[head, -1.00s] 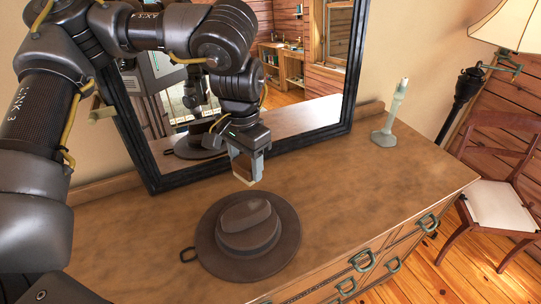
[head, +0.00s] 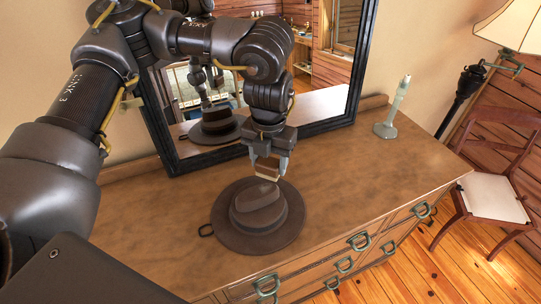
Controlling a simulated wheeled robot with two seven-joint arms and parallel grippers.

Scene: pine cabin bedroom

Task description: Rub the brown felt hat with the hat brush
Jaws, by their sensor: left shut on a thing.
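The brown felt hat (head: 252,222) lies brim down on the wooden dresser top, with a darker band around its crown and a dark loop at its left edge. My left gripper (head: 268,168) points down just above the far side of the crown. It is shut on the hat brush (head: 267,173), a small brown block with a pale part, mostly hidden between the fingers. I cannot tell whether the brush touches the crown. My right gripper is not in view.
A dark-framed mirror (head: 362,75) stands at the back of the dresser (head: 345,170) and reflects the arm and hat. A pale green candlestick-like object (head: 388,125) stands at the back right. The dresser top right of the hat is clear. A chair (head: 490,198) and a lamp (head: 508,30) are beyond.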

